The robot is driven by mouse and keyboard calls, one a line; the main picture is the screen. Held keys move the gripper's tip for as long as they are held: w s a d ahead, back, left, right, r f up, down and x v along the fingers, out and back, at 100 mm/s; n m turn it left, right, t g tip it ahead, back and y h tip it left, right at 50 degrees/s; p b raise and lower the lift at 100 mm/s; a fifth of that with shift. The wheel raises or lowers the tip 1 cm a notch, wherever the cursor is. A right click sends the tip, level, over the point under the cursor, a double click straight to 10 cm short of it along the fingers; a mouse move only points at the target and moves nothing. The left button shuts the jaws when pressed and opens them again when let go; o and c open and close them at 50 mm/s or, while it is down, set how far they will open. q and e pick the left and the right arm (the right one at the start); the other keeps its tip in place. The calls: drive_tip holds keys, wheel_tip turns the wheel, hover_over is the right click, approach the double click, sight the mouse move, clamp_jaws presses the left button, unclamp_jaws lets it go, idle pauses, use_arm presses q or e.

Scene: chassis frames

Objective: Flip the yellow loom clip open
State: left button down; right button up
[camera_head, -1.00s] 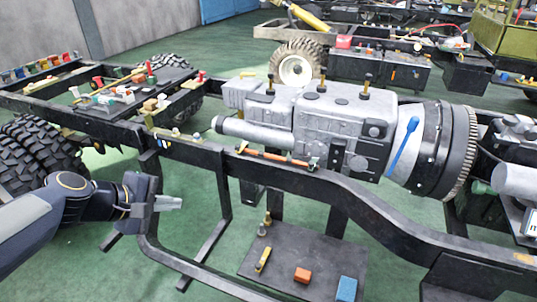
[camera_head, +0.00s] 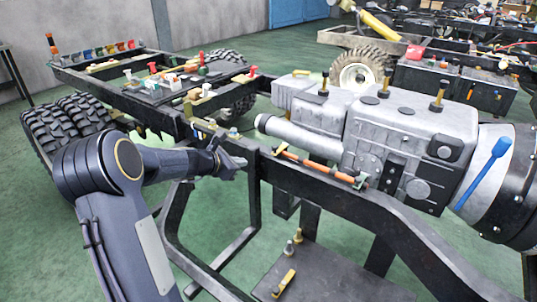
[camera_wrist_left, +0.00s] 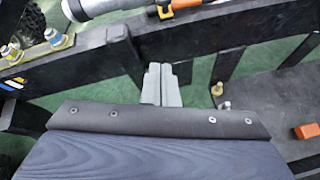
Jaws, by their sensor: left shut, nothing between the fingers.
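A small yellow clip (camera_head: 281,148) sits on the top of the black chassis rail, at the left end of an orange loom (camera_head: 318,166). The clip also shows at the top edge of the left wrist view (camera_wrist_left: 163,12), beside the orange loom end (camera_wrist_left: 187,3). I cannot tell whether its flap is open or shut. My right gripper is out of view.
A grey engine (camera_head: 400,130) with a blue-handled tool (camera_head: 482,172) stands right behind the loom. The black rail (camera_head: 410,228) runs along its front. Below is a dark plate (camera_head: 335,278) with a yellow part (camera_head: 285,282). Tyres (camera_head: 70,120) stand at left.

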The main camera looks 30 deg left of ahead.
sight(272, 153)
use_arm(q)
drive_tip(key=shift+w+d+f, duration=0.35)
drive_tip(key=shift+w+d, duration=0.15)
drive_tip(key=shift+w, duration=1.35)
drive_tip(key=shift+w+d+f, duration=0.3)
drive_tip(key=shift+w+d, duration=0.2)
drive_tip(key=shift+w, duration=1.35)
drive_tip(key=shift+w+d+f, duration=0.35)
drive_tip(key=shift+w+d, duration=0.15)
drive_tip(key=shift+w, duration=1.35)
drive_tip(key=shift+r+p, duration=0.1)
drive_tip(key=shift+p, duration=0.3)
